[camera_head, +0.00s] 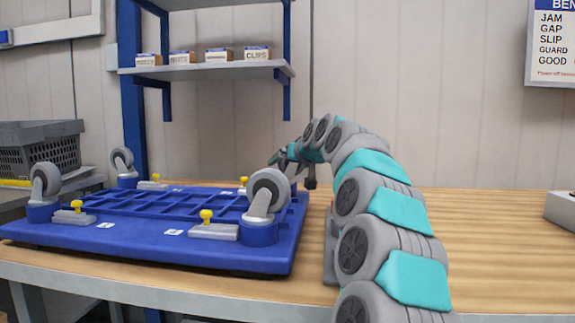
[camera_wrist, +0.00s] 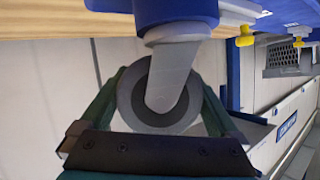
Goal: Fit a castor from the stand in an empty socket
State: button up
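A blue dolly (camera_head: 265,258) lies upturned on the bench. Castors stand in its front left (camera_head: 46,180), back left (camera_head: 122,160) and front right (camera_head: 267,188) corners. My gripper (camera_head: 279,157) is beyond the front right castor, at the far right corner. In the wrist view, which is upside down, my gripper (camera_wrist: 160,95) has a finger at each side of a grey castor wheel (camera_wrist: 130,95), both meeting its rim. This castor's stem is at a blue socket (camera_wrist: 175,12); whether it is fully seated cannot be told. I cannot make out the stand for certain.
Yellow-knobbed clamps (camera_head: 206,216) sit along the dolly. A grey upright piece (camera_head: 329,245) is partly hidden behind my arm. A grey crate (camera_head: 40,145) is at the left, a shelf (camera_head: 205,70) with small boxes behind.

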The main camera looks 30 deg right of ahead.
jog(key=shift+s, duration=0.1)
jog(key=v, duration=0.7)
jog(key=shift+s+r+b, duration=0.2)
jog(key=shift+s+b, duration=0.1)
jog(key=shift+b, duration=0.1)
jog(key=shift+s, duration=0.1)
dwell(0.4)
